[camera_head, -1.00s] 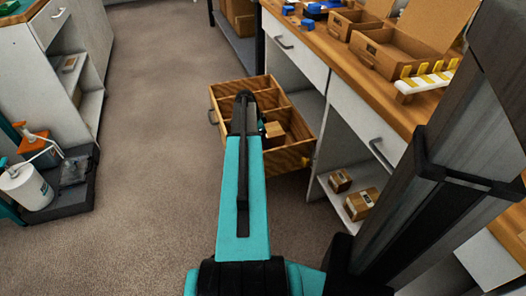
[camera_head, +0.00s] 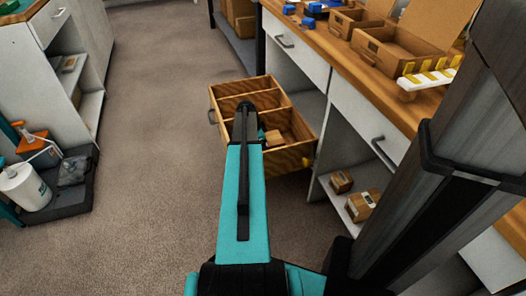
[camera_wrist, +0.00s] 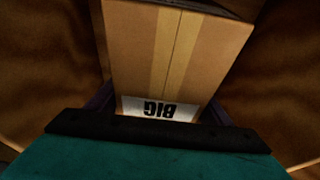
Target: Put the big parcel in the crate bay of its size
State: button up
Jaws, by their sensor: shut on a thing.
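The big parcel (camera_wrist: 175,50) is a brown cardboard box with a lighter tape strip and a white label reading "BIG", upside down in the wrist view. My gripper (camera_wrist: 160,108) is shut on it, a dark finger at each side. In the head view the wooden crate (camera_head: 290,161) stands open-topped, with dividers making several bays. My arm crosses over its near left part and hides much of my gripper. A brown box face shows in the nearest bay beside a teal bit of my gripper. Brown wooden walls flank the parcel in the wrist view. Its underside is hidden.
Two small parcels (camera_head: 341,181) (camera_head: 361,205) lie on a low shelf right of the crate. A workbench (camera_head: 352,73) with open cardboard boxes runs along the right. A dark tray (camera_head: 64,203) with a white container (camera_head: 24,186) stands at left. The floor between is clear.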

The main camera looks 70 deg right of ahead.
jog(key=o, duration=1.7)
jog(key=shift+o, duration=0.2)
jog(key=shift+r, duration=0.1)
jog(key=p+v, duration=0.4)
jog(key=v, duration=0.8)
